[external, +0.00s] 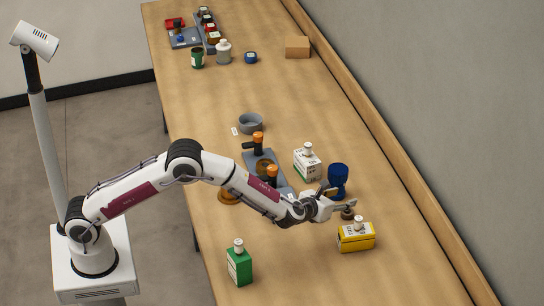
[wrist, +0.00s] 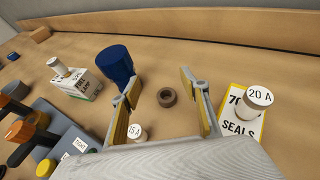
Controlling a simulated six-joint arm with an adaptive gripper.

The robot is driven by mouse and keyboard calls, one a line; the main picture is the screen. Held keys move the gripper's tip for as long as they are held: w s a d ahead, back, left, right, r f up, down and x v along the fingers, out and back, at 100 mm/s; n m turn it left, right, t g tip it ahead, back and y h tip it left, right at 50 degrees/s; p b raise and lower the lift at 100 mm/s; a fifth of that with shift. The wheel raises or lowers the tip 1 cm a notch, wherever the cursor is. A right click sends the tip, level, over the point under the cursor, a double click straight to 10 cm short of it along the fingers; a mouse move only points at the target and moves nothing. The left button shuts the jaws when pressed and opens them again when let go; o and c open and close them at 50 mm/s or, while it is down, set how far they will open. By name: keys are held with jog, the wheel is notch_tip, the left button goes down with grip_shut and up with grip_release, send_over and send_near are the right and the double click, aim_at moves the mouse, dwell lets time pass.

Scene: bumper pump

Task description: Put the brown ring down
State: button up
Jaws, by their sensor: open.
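The brown ring (wrist: 167,97) lies flat on the wooden table in the wrist view, with its hole facing up. My gripper (wrist: 160,78) is open, with one finger to the left of the ring and one to the right. Bare table shows between the ring and each finger, so neither touches it in this view. In the external view my gripper (external: 342,203) is low over the table beside the blue cup and the yellow box. The ring is hard to make out there.
A yellow box (external: 356,238) with a white-topped piece is close on the right.

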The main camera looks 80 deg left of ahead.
dwell(0.5)
jog(key=s+d+r+m+t+h, duration=0.1)
jog(key=s+d+r+m+h, duration=0.15)
jog(key=r+m, duration=0.35)
jog(key=s+d+r+m+t+h, duration=0.1)
jog(key=s+d+r+m+h, duration=0.15)
jog(key=r+m, duration=0.45)
jog(key=s+d+r+m+g+h, duration=0.15)
jog(key=s+r+m+h, duration=0.25)
jog(key=s+r+m, duration=0.7)
jog(key=s+f+m+g, duration=0.25)
jog(key=s+m, duration=0.55)
jog(key=s, duration=1.1)
jog(key=s+a+f+m+g, duration=0.1)
jog(key=s+a+f+m, duration=0.1)
jog(key=s, duration=0.5)
jog(key=s+a+f+m+g+y, duration=0.1)
jog(key=s+m, duration=0.3)
jog(key=s, duration=0.4)
jog(key=s+a+f+m+g+y, duration=0.1)
jog(key=s+a+f+m, duration=0.3)
jog(key=s, duration=0.4)
jog(key=shift+g, duration=0.4)
jog(key=shift+a+f, duration=0.1)
